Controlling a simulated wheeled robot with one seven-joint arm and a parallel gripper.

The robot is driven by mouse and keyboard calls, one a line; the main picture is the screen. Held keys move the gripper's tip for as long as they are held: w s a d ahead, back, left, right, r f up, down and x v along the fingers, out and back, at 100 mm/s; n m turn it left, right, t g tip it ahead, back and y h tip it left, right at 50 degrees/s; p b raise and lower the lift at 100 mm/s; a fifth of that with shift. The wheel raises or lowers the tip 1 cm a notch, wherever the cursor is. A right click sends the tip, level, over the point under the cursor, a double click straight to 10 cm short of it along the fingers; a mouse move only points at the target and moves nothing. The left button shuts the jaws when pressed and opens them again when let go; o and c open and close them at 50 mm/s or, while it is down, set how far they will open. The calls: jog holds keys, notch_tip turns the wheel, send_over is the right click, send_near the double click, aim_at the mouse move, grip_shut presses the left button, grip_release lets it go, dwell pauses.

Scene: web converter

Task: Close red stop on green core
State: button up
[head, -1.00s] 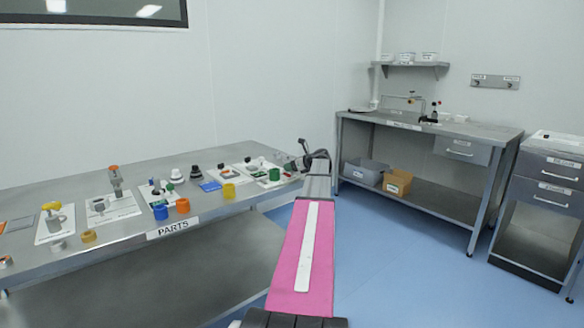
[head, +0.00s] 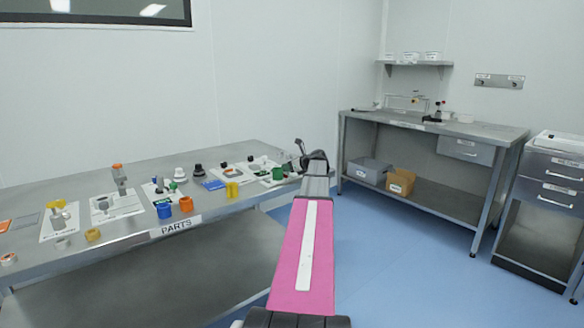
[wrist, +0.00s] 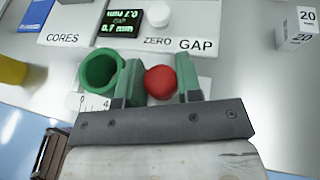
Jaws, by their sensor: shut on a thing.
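The green core (wrist: 101,72) is a hollow green ring at the left in the wrist view, beside my gripper's left finger. It also shows in the head view (head: 278,173) near the table's right end. The red stop (wrist: 160,82) shows as a round red knob just right of the core. My gripper (wrist: 160,76) has its two green fingers on either side of the red knob and is shut on it. Whether the stop touches the core is hidden by the left finger. In the head view my arm hides most of the gripper.
A plate marked ZERO GAP (wrist: 180,42) with a display reading 0.7 mm (wrist: 123,22) lies behind. A yellow ring (wrist: 10,70) is at left, a white 20 mm block (wrist: 296,28) at right. The parts table (head: 130,238) holds several other pieces.

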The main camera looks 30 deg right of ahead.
jog(key=o, duration=0.7)
jog(key=shift+s+d, duration=0.1)
jog(key=v, duration=1)
jog(key=shift+s+d+r, duration=0.1)
jog(key=shift+s+r, duration=0.1)
jog(key=shift+s, duration=0.1)
